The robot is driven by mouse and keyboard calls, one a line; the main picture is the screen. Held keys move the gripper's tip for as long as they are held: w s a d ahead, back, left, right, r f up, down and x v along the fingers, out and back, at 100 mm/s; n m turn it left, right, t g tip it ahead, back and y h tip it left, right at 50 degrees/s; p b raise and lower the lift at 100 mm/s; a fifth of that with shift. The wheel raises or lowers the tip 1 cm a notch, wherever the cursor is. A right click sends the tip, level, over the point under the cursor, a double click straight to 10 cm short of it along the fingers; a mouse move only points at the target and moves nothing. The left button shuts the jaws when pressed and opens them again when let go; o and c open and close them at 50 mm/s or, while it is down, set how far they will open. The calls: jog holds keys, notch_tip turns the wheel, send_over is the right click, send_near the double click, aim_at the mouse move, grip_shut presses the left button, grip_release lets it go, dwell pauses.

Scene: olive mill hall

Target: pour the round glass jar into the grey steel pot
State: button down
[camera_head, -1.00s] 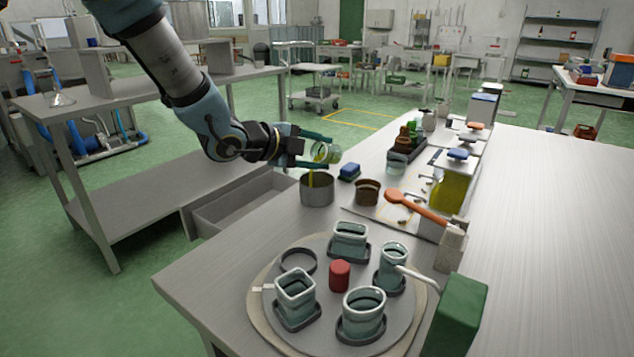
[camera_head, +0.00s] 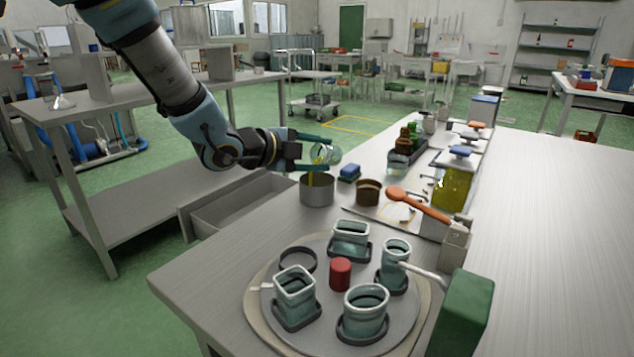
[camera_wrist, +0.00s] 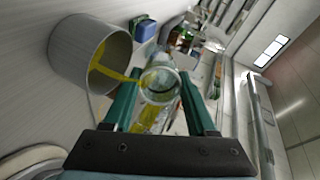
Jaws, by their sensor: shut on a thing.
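The round glass jar (camera_head: 323,153) is clear, with yellow-green liquid inside. My gripper (camera_head: 320,152) is shut on it and holds it tilted over the grey steel pot (camera_head: 317,191). In the wrist view the jar (camera_wrist: 160,85) sits between the two green fingers (camera_wrist: 160,100) with its mouth toward the pot (camera_wrist: 68,62). A yellow stream (camera_wrist: 118,74) runs from the jar's mouth into the pot, and yellow liquid shows on the pot's inside wall. The pot stands upright on the steel table. How full it is cannot be seen.
A blue sponge (camera_head: 349,172) and a brown cup (camera_head: 368,192) stand right of the pot. A round tray (camera_head: 257,316) holds several glazed cups and a red cylinder (camera_head: 340,273) in front. An open drawer (camera_head: 240,200) is left.

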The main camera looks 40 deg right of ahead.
jog(key=shift+h+b, duration=1)
jog(key=shift+b, duration=1.8)
jog(key=shift+a+h+b, duration=0.2)
jog(key=shift+h+b, duration=0.8)
jog(key=shift+b, duration=2.35)
